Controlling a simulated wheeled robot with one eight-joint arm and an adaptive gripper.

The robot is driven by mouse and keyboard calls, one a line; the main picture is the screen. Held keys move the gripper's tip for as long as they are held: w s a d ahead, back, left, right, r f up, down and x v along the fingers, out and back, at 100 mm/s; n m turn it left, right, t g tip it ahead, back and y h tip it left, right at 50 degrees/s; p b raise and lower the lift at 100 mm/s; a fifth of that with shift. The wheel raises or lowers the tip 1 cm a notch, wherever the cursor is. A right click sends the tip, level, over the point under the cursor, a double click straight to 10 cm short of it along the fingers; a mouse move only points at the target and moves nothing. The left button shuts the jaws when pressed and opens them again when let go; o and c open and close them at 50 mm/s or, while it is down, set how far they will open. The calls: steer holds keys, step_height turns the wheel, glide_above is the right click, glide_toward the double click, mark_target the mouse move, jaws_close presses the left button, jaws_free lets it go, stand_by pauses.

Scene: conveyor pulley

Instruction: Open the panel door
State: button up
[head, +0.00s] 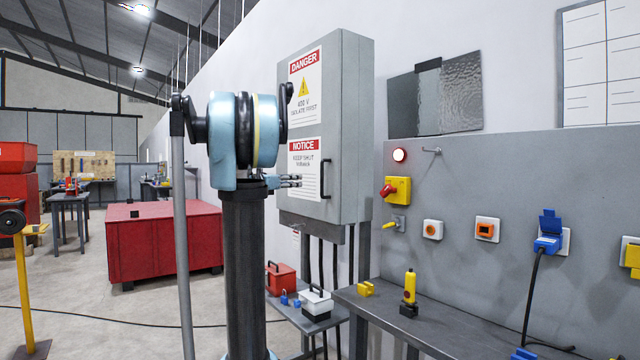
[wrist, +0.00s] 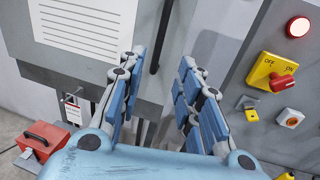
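The panel door (head: 301,150) is the front of a grey wall cabinet, with DANGER and NOTICE signs on it. It looks closed. Its black vertical bar handle (head: 325,179) is near the door's right edge. In the wrist view the handle (wrist: 163,38) shows ahead, lined up with the gap between my fingers. My gripper (wrist: 160,62) is open and empty, its blue-padded fingers apart on either side of that gap. In the head view my fingertips (head: 291,181) show left of the handle; my arm hides the rest. They look apart from the handle.
A yellow rotary switch (head: 397,190) and a lit red lamp (head: 400,154) are on the grey board right of the cabinet. A bench (head: 430,325) stands below the board. A red toolbox (head: 281,277) is under the cabinet. A red crate (head: 165,240) stands left.

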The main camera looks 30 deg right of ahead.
glide_above(322, 196)
steer(key=shift+w+d, duration=0.25)
steer(key=shift+w, duration=0.2)
stand_by(0.3)
jaws_close()
